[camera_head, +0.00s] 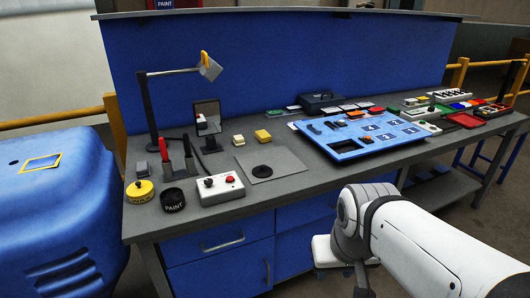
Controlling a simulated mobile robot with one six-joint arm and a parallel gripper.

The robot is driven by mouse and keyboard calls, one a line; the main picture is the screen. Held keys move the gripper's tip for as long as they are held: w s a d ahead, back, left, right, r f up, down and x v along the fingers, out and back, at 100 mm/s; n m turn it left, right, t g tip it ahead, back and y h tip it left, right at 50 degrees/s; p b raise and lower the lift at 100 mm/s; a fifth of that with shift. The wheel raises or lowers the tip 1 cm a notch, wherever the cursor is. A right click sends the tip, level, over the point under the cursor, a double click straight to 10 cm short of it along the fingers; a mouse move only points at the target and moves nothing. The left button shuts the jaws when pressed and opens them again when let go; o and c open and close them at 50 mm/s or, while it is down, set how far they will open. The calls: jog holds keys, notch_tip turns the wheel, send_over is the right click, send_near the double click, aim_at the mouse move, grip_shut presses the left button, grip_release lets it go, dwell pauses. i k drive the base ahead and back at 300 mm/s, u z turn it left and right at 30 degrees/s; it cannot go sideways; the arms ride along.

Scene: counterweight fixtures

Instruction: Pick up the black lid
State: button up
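A flat black disc with a small raised middle (262,171) lies on a thin grey square plate (285,162) on the workbench. I cannot tell for sure which of the two black pieces is the lid. My white arm comes in from the lower right and bends in front of the bench edge. My gripper's fingers do not show, and neither black piece is touched by my arm.
A control box with a red button (217,188) stands between the two black pieces. A lamp (150,105) and red- and black-handled tools (187,150) stand behind. A blue tray (362,135) fills the middle right. Bare bench lies in front of the grey plate.

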aim_at(262, 171)
jog(key=z, duration=0.2)
jog(key=i, duration=1.65)
jog(key=u, duration=0.35)
